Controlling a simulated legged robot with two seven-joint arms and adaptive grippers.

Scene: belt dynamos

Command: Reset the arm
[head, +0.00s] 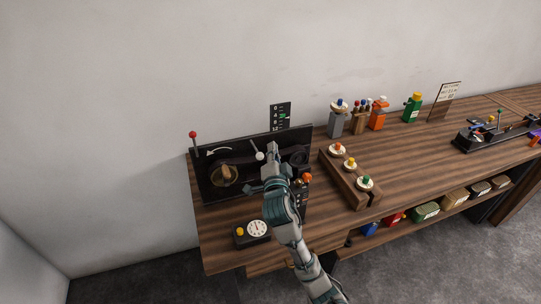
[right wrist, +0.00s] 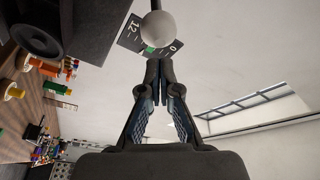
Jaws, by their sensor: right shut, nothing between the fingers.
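The black dynamo panel (head: 300,137) stands at the left end of the wooden bench. It has a wooden knob on a round wheel (head: 224,174) at its left and a dark round wheel (head: 297,158) at its right. A thin lever with a pale ball (head: 259,156) shows in front of its middle. My right gripper (head: 272,150) is just right of that ball, its fingers shut and empty. In the right wrist view the pale ball (right wrist: 158,29) is just beyond the shut fingertips (right wrist: 157,70); contact is unclear. My left gripper is out of view.
A red-ball lever (head: 193,135) rises at the panel's left. A numbered scale (head: 280,116) stands behind it. A dial box (head: 257,229) sits in front. A wooden block with several knobs (head: 349,176) lies to the right. Bottles (head: 378,115) stand at the back.

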